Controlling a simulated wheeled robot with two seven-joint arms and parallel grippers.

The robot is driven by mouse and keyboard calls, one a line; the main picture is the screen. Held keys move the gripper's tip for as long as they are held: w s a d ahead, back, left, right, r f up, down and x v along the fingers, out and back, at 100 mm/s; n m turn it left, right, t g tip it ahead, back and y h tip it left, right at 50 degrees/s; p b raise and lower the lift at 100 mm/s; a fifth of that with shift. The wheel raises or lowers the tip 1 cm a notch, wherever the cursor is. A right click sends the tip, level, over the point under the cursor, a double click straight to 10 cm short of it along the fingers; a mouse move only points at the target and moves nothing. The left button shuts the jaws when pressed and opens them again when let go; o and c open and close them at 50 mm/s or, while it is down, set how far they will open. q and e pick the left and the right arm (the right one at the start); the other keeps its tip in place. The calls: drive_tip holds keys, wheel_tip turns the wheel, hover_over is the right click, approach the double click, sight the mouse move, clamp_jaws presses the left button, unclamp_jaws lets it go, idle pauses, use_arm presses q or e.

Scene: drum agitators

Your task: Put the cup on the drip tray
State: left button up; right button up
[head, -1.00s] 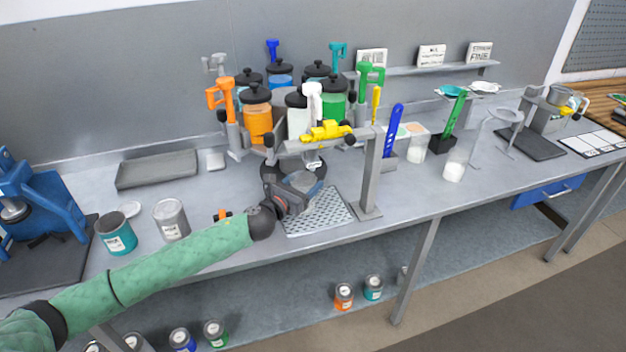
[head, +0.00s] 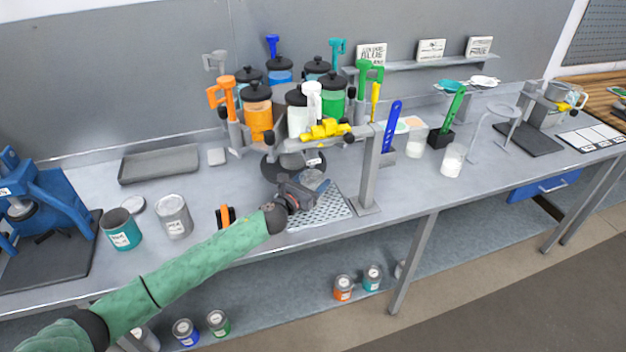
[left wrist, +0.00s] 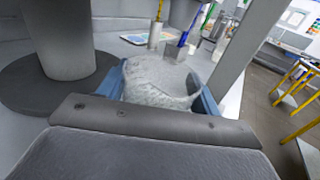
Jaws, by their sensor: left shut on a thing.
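The clear, greyish cup (head: 313,178) is between the fingers of my left gripper (head: 308,186), which is shut on it. In the left wrist view the cup (left wrist: 160,82) looks translucent and sits between the two blue fingers (left wrist: 163,88). The drip tray (head: 328,212) is a grey perforated plate on the bench under the yellow-topped stand. My left gripper and the cup are over the back left part of the tray. I cannot tell whether the cup's base touches it. My right gripper is not in view.
The stand's grey post (head: 368,170) rises just right of the tray. Behind is a carousel of paint canisters (head: 258,115) with coloured handles. A teal can (head: 121,230) and a grey can (head: 174,216) stand to the left. An orange-and-black item (head: 226,215) lies near my arm.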

use_arm(q)
drive_tip(key=shift+f, duration=0.15)
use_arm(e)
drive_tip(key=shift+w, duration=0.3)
use_arm(q)
drive_tip(key=o, duration=0.8)
drive_tip(key=shift+c, duration=0.2)
drive_tip(key=shift+o, duration=1.4)
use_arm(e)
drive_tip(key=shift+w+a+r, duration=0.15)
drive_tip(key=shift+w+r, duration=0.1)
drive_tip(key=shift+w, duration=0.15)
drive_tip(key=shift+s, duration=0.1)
